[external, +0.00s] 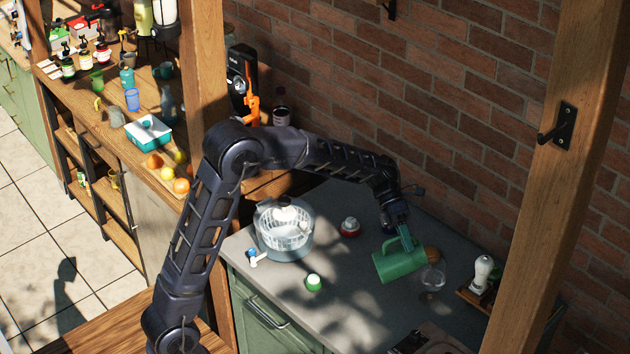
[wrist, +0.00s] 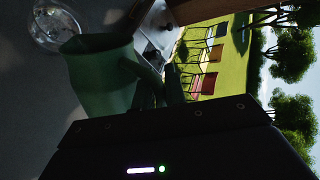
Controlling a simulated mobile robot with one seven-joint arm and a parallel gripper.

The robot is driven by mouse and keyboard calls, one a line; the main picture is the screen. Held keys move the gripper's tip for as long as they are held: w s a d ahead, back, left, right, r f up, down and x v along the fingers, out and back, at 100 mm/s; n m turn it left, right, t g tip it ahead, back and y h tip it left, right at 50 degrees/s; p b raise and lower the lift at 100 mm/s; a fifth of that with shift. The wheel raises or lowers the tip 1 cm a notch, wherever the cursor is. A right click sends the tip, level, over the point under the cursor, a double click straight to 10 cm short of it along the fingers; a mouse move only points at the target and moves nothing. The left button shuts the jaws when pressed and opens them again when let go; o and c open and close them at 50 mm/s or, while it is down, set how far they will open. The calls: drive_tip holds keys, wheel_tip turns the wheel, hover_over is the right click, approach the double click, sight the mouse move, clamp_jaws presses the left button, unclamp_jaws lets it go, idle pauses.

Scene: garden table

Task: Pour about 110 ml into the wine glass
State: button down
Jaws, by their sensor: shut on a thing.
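A green pitcher (external: 398,262) is held over the right part of the grey counter, tipped well over onto its side with its handle upward. My gripper (external: 403,232) is shut on the pitcher's handle. The clear wine glass (external: 432,278) stands just right of the pitcher, near its mouth end. In the wrist view the pitcher (wrist: 100,78) fills the middle left, and the wine glass (wrist: 58,26) shows just beyond its rim at the top left. I cannot make out a stream or the liquid level in the glass.
A brown round thing (external: 433,254) is partly hidden behind the pitcher. A wooden board with a white mill (external: 482,270) stands to the right. The front counter is mostly clear.

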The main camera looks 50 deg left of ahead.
sight(378, 267)
drive_tip(key=shift+s+a+f+m+t+h, duration=0.45)
drive_tip(key=shift+s+f, duration=0.15)
drive_tip(key=shift+f, duration=0.1)
drive_tip(key=shift+s+a+f+m+t+h, duration=0.35)
drive_tip(key=shift+s+f+m, duration=0.1)
drive_tip(key=shift+s+f, duration=0.15)
drive_tip(key=shift+f, duration=0.2)
idle(1.3)
drive_tip(key=shift+s+a+f+m+t+h, duration=0.25)
drive_tip(key=shift+s+f+m, duration=0.1)
drive_tip(key=shift+f, duration=0.2)
drive_tip(key=shift+s+a+f+m+t+h, duration=0.2)
drive_tip(key=shift+s+f+m+h, duration=0.15)
drive_tip(key=shift+f, duration=0.2)
drive_tip(key=shift+s+a+f+m+t+h, duration=0.2)
drive_tip(key=shift+s+f+m, duration=0.15)
drive_tip(key=shift+f, duration=0.2)
drive_tip(key=shift+s+a+f+m+t+h, duration=0.2)
drive_tip(key=shift+s+a+f+m+h, duration=0.05)
drive_tip(key=shift+s+f, duration=0.25)
drive_tip(key=shift+s+a+f+m+t+h, duration=0.15)
drive_tip(key=shift+s+a+f+m+h, duration=0.1)
drive_tip(key=shift+s+f, duration=0.2)
drive_tip(key=s+a+f+m+t+h, duration=0.1)
drive_tip(key=s+a+f+m+h, duration=0.1)
drive_tip(key=f, duration=0.4)
drive_tip(key=shift+s+a+f+m+h, duration=0.3)
drive_tip(key=shift+s+m+h, duration=0.3)
drive_tip(key=shift+s+m, duration=0.4)
